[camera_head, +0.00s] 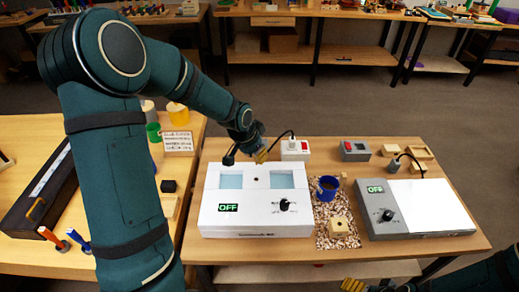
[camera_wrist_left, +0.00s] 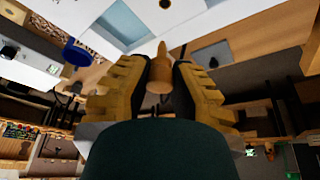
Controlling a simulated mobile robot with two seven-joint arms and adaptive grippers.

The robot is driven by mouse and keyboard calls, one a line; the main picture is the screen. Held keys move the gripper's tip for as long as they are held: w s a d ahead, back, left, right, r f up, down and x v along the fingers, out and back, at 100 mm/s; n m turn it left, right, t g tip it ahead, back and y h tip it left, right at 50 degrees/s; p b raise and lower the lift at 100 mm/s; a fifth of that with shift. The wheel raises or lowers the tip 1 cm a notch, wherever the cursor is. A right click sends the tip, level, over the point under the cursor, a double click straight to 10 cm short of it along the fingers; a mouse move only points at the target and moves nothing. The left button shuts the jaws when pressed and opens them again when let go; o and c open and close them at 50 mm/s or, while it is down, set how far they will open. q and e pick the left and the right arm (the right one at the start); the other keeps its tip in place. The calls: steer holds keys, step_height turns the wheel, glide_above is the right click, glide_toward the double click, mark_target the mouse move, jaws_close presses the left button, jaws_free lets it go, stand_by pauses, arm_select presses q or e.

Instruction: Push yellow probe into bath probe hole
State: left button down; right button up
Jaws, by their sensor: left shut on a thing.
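The bath (camera_head: 257,220) is a white box with two blue windows, a black knob and an OFF display. A small dark probe hole (camera_head: 255,180) lies between the windows; it also shows at the top of the left wrist view (camera_wrist_left: 165,4). My left gripper (camera_head: 259,155) is above the bath's back edge. In the left wrist view it is shut on the yellow probe (camera_wrist_left: 159,76), whose tapered tip points toward the hole, apart from it. My right gripper (camera_head: 352,285) is at the bottom edge, partly cut off; its opening is unclear.
A grey hotplate-like device (camera_head: 415,225) is further right.

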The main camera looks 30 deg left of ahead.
arm_select(q)
steer(key=shift+s+r, duration=0.1)
steer(key=shift+s, duration=0.2)
arm_select(e)
steer(key=shift+s, duration=0.25)
arm_select(q)
steer(key=shift+w, duration=0.1)
arm_select(e)
steer(key=shift+f, duration=0.1)
arm_select(q)
steer(key=b, duration=0.5)
glide_above(258, 179)
steer(key=s, duration=0.1)
steer(key=shift+a+f, duration=0.1)
steer(key=shift+f, duration=2.9)
arm_select(e)
steer(key=shift+g, duration=0.3)
steer(key=shift+s+a+f, duration=0.1)
steer(key=shift+s+f, duration=0.15)
steer(key=shift+f, duration=0.5)
steer(key=shift+s+f, duration=0.2)
steer(key=shift+f, duration=0.6)
steer(key=shift+s+a+f, duration=0.1)
steer(key=shift+s+f, duration=0.15)
steer(key=shift+f, duration=0.5)
steer(key=shift+f, duration=0.1)
